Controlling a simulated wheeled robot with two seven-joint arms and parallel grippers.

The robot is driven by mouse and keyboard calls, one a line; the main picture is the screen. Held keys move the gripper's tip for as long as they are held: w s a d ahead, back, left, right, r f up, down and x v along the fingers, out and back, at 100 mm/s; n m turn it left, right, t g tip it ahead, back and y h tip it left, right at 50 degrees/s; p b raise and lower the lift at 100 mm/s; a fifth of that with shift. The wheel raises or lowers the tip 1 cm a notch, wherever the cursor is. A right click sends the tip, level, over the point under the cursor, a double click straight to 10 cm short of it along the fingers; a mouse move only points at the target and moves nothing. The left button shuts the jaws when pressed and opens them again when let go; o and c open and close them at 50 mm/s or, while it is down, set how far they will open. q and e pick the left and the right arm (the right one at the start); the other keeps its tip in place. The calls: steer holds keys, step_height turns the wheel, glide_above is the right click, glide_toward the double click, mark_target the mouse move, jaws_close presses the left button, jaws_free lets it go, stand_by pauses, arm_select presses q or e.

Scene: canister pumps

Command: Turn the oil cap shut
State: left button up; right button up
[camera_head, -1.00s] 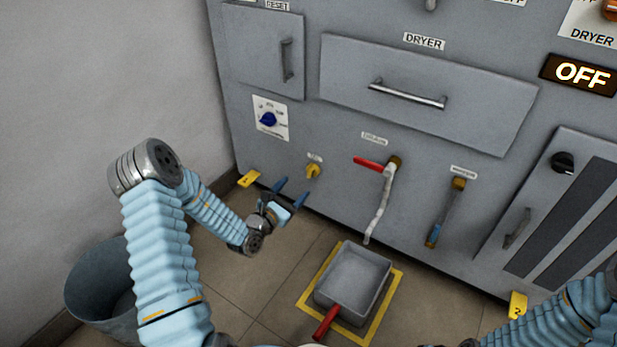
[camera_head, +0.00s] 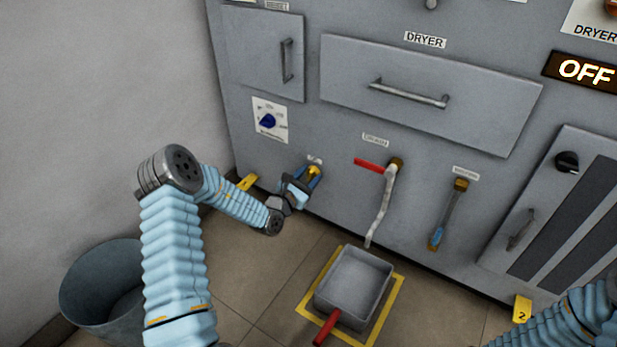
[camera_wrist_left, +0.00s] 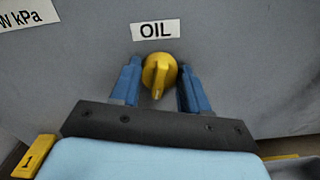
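The yellow oil cap (camera_wrist_left: 159,73) sits on the grey machine front, under the OIL label (camera_wrist_left: 155,30), in the left wrist view. Its raised grip rib stands roughly upright in that view. The cap also shows in the head view (camera_head: 314,171). My left gripper (camera_wrist_left: 159,88) is open, with one blue finger on each side of the cap and a visible gap on both sides. In the head view the left gripper (camera_head: 312,178) is at the cap. My right gripper is out of view; only part of that arm shows at bottom right.
A red-handled drain valve (camera_head: 372,165) with a hanging pipe is right of the cap. A grey pan (camera_head: 352,285) with a red handle stands on the floor in a yellow outline. A bucket (camera_head: 95,285) stands at left.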

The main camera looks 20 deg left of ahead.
arm_select(q)
steer(key=c, duration=0.5)
steer(key=shift+o, duration=0.2)
